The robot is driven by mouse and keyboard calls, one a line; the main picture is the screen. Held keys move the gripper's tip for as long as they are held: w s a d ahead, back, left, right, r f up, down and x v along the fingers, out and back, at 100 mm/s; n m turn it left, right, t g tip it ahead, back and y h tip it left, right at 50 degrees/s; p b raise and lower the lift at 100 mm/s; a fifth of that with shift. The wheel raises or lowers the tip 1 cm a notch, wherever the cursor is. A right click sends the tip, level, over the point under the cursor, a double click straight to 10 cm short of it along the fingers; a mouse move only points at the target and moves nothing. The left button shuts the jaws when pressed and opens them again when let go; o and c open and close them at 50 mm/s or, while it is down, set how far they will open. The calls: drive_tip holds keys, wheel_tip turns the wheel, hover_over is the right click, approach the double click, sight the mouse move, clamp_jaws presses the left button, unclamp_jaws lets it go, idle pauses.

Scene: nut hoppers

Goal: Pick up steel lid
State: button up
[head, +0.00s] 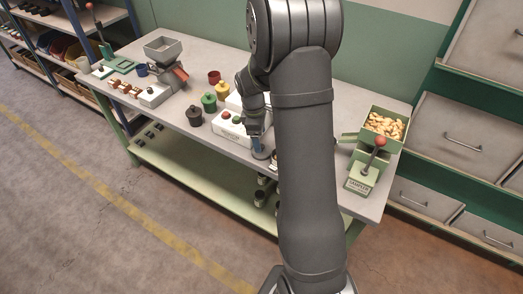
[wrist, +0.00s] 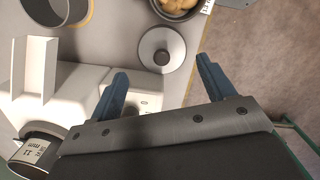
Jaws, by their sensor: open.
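The steel lid (wrist: 161,50) is a round, light disc with a dark knob at its middle, lying on the grey bench top in the wrist view. My gripper (wrist: 162,67) has its two blue fingers spread wide. It is open and empty, with the lid ahead of and partly between the fingertips, not gripped. In the head view my gripper (head: 259,148) is low over the bench's front edge, and my arm hides much of that area. I cannot make out the lid clearly there.
In the wrist view a dark bowl of nuts (wrist: 178,8) is just beyond the lid, a pot (wrist: 55,9) is upper left, and a white unit (wrist: 83,85) is left. The bench's edge is close on the right. A green nut hopper (head: 370,150) stands at the bench's right end.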

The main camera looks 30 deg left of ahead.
sight(262, 145)
drive_tip(key=f, duration=0.4)
drive_tip(key=shift+d+f, duration=0.4)
drive_tip(key=c, duration=0.7)
